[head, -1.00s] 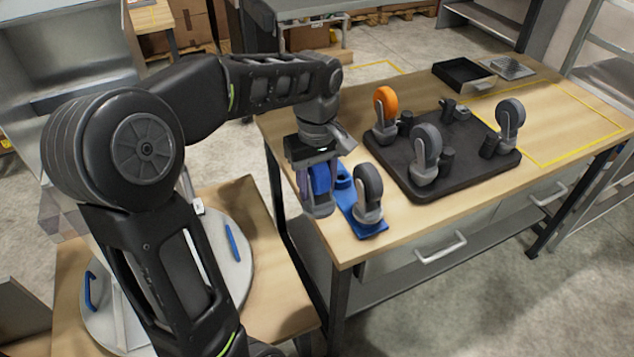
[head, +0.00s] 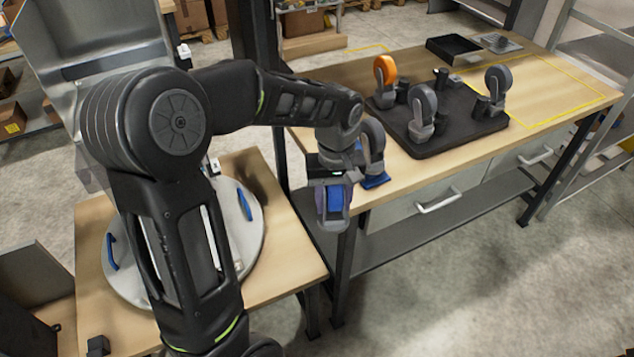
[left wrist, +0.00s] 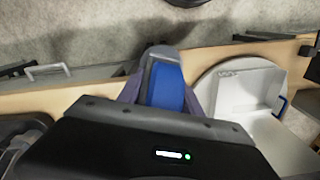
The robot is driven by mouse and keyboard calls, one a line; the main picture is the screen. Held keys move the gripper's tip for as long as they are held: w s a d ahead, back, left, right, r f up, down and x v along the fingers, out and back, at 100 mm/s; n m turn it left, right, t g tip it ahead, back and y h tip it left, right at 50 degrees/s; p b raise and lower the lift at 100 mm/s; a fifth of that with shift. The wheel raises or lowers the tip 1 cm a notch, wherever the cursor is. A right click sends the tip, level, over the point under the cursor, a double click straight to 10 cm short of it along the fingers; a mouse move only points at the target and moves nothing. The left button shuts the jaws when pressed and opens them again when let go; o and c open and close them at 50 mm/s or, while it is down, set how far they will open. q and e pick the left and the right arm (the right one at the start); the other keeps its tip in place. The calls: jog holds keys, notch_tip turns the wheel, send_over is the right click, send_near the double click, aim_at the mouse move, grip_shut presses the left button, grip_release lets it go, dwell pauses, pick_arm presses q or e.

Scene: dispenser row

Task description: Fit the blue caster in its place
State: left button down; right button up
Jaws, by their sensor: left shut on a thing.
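My left gripper (head: 334,212) is shut on the blue caster (head: 335,201), held in front of the workbench's left end, over the gap by the lower table. The black base plate (head: 455,137) lies on the bench to the right, clear of the gripper. It carries an orange caster (head: 385,70), a grey caster (head: 424,108) at the front and another grey caster (head: 498,80) at the right. The back corner has dark fittings (head: 441,78) and no wheel. My right gripper is out of view.
Another grey caster (head: 373,138) stands on a blue holder (head: 377,181) at the bench's left end, partly behind my gripper. A black tray (head: 460,49) lies at the back. A round grey disc (head: 253,238) with blue handles lies on the lower table. The bench's right part is clear.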

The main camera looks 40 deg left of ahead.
pick_arm(q)
jog(key=w+d+f+m+b, duration=0.1)
jog(key=d+f+m, duration=0.3)
jog(key=f, duration=0.5)
jog(key=w+d+f+m+b, duration=0.2)
jog(key=d+f, duration=0.4)
jog(key=f, duration=0.3)
jog(key=w+m, duration=0.1)
jog(key=m, duration=0.1)
jog(key=shift+w+d+f+m, duration=0.3)
jog(key=shift+w+d+f, duration=0.05)
jog(key=shift+w+f, duration=0.05)
